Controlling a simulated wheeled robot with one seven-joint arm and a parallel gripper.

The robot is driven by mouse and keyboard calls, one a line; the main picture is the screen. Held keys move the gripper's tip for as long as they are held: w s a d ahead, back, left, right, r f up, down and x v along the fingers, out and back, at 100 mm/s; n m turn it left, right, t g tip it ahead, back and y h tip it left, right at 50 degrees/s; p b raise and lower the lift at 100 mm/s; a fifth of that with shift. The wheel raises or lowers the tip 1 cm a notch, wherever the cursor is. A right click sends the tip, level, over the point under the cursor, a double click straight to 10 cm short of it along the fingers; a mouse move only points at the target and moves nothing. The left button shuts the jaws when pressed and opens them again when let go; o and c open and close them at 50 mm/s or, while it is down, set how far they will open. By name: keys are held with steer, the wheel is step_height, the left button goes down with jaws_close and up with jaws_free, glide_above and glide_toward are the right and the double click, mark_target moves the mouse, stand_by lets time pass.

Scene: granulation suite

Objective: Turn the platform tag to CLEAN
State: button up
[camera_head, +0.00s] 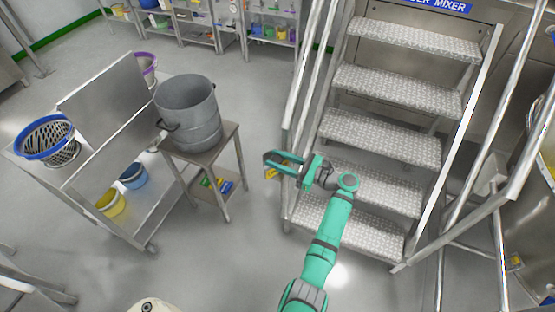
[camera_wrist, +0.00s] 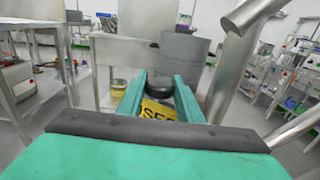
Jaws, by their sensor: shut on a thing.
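My gripper (camera_head: 270,163) is beside the left rail of the metal steps (camera_head: 384,138) and points left. In the wrist view, the two green fingers of my gripper (camera_wrist: 160,92) stand on either side of a yellow tag (camera_wrist: 158,111), which they grip. The tag carries black letters, of which "SE" and part of another show; the rest is hidden by my gripper. In the head view, a small yellow part of the tag (camera_head: 271,173) shows just below the fingers. A dark rounded thing (camera_wrist: 160,84) shows between the fingers beyond the tag; I cannot tell what it is.
A large grey bucket (camera_head: 188,112) stands on a small metal table (camera_head: 219,142) to the left. A metal cart (camera_head: 97,208) with a blue-rimmed basket (camera_head: 45,140) is further left. The steps' rail (camera_wrist: 240,65) is close at right in the wrist view. Floor between table and steps is clear.

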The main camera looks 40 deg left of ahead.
steer(key=n+g, duration=0.2)
steer(key=g, duration=0.1)
steer(key=shift+a+h, duration=0.2)
steer(key=shift+h, duration=0.2)
steer(key=shift+n+g+h, duration=0.4)
steer(key=shift+n+g, duration=0.2)
steer(key=shift+g, duration=0.3)
steer(key=shift+d+n+g, duration=0.1)
steer(key=shift+n+g, duration=0.2)
steer(key=shift+g, duration=0.1)
steer(key=shift+s+f+n+g+h, duration=0.1)
steer(key=shift+s+n+g+h, duration=0.05)
steer(key=shift+n+g+h, duration=0.6)
steer(key=shift+a+g, duration=0.2)
steer(key=shift+g, duration=0.05)
steer(key=shift+d, duration=0.1)
